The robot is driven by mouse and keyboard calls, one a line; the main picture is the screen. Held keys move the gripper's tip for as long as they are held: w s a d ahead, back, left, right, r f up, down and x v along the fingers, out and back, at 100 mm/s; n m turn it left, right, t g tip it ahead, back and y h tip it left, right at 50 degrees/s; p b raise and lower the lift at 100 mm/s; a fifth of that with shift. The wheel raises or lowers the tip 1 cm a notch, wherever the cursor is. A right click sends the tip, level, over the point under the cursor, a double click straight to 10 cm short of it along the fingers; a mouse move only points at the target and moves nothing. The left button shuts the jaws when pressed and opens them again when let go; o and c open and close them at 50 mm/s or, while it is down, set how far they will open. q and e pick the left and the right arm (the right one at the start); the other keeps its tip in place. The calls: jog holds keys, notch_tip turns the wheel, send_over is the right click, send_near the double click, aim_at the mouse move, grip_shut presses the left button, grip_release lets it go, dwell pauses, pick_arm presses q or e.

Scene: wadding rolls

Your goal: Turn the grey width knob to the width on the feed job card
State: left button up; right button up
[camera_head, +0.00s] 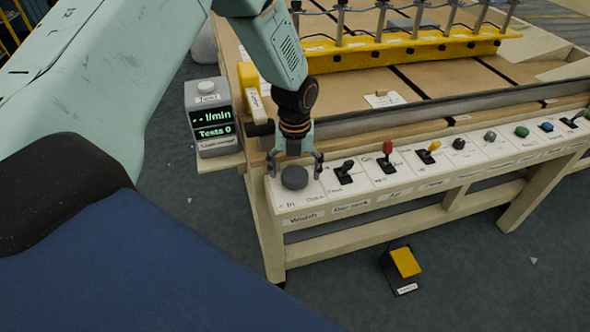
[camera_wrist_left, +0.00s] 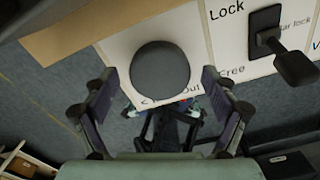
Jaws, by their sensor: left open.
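The grey width knob (camera_head: 294,177) sits at the left end of the white control panel, above a label reading "Width". It also shows from above in the left wrist view (camera_wrist_left: 160,69), with part of the word "Out" beside it. My left gripper (camera_head: 294,165) is open at the knob, with one finger on each side. In the left wrist view its fingers (camera_wrist_left: 160,110) stand apart from the knob, with visible gaps. A small white card (camera_head: 384,99) lies on the table bed; its writing is too small to read. My right gripper is not in view.
Right of the knob are a black lever (camera_head: 344,172), a red lever (camera_head: 387,157), a yellow lever (camera_head: 428,153) and several buttons. A tester box (camera_head: 208,117) reading "l/min" and "Tests 0" stands left. A yellow pedal (camera_head: 405,263) is on the floor.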

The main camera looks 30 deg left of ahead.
aim_at(295, 174)
pick_arm(q)
notch_tip(295, 174, up, 12)
dwell(0.7)
jog(key=shift+f, duration=0.1)
dwell(0.5)
notch_tip(295, 174, down, 12)
jog(key=shift+s, duration=0.1)
dwell(0.5)
